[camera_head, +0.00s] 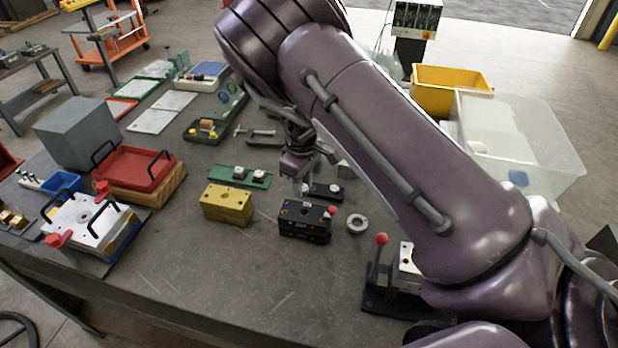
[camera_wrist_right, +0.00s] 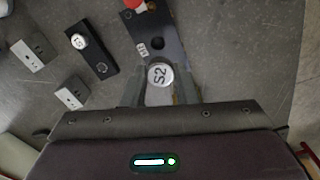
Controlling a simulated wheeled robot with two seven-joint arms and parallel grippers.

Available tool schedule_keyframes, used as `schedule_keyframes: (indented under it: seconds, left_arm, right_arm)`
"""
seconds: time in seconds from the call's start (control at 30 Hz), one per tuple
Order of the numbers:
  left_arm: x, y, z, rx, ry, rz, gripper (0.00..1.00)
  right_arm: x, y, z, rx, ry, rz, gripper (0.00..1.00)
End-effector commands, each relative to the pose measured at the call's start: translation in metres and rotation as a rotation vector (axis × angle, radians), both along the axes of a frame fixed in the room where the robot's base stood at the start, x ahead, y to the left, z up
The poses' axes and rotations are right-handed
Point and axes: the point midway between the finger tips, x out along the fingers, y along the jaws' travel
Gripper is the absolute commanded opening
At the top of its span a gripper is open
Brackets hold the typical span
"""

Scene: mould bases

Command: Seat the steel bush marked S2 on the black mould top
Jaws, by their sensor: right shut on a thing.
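The steel bush marked S2 (camera_wrist_right: 159,74) is held between the fingertips of my right gripper (camera_wrist_right: 157,92), its marked face toward the wrist camera. In the head view my right gripper (camera_head: 304,180) points down, just behind and above the black mould top (camera_head: 304,224). The mould top, a black block with a red ball, also shows in the wrist view (camera_wrist_right: 146,26), with a dark round hole and a small white label. The bush appears beside that hole, overlapping the block's near part; the height between them cannot be told. My left gripper is not in view.
A black strip (camera_head: 326,193) with one bush lies behind the mould top. A brass block (camera_head: 227,205) stands left, a steel ring (camera_head: 357,223) right. A green strip (camera_head: 240,176) with two pale bushes lies behind the brass block. Bare tabletop lies in front.

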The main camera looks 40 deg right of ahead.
Motion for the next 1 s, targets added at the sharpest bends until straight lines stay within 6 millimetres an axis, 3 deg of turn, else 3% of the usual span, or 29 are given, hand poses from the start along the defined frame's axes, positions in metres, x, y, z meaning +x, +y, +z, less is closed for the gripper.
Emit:
schedule_keyframes:
  seconds: [0.5,1.0]
  left_arm:
    - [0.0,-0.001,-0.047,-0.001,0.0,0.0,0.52]
    - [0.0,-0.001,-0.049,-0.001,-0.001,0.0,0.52]
  right_arm:
    - [0.0,-0.001,-0.049,-0.001,-0.001,0.0,0.01]
    - [0.0,-0.001,-0.052,-0.001,-0.001,0.0,0.01]
